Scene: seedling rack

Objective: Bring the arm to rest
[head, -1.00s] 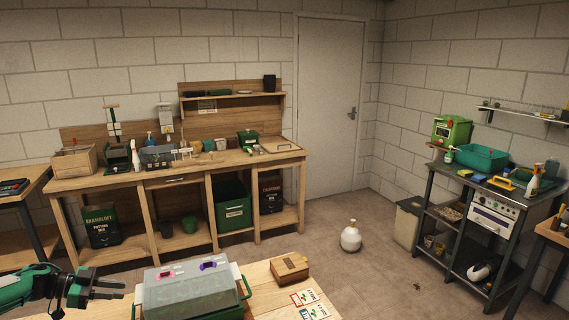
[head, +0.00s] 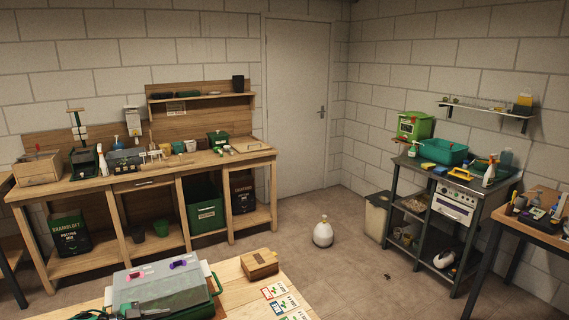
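My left gripper (head: 150,313) shows only as a dark and green sliver at the bottom edge, in front of the clear-lidded propagator. Most of it is cut off, so I cannot tell how far its fingers are apart. I see nothing held in it. My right gripper is not in view. The propagator (head: 150,288) has a clear lid with pink and purple vents and green handles. It stands on the near wooden table (head: 240,298).
A wooden box (head: 259,264) and several seed cards (head: 283,301) lie on the near table. A long potting bench (head: 130,183) stands at the back left, a metal stand (head: 430,190) at the right. A white round bottle (head: 323,232) stands on the open floor.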

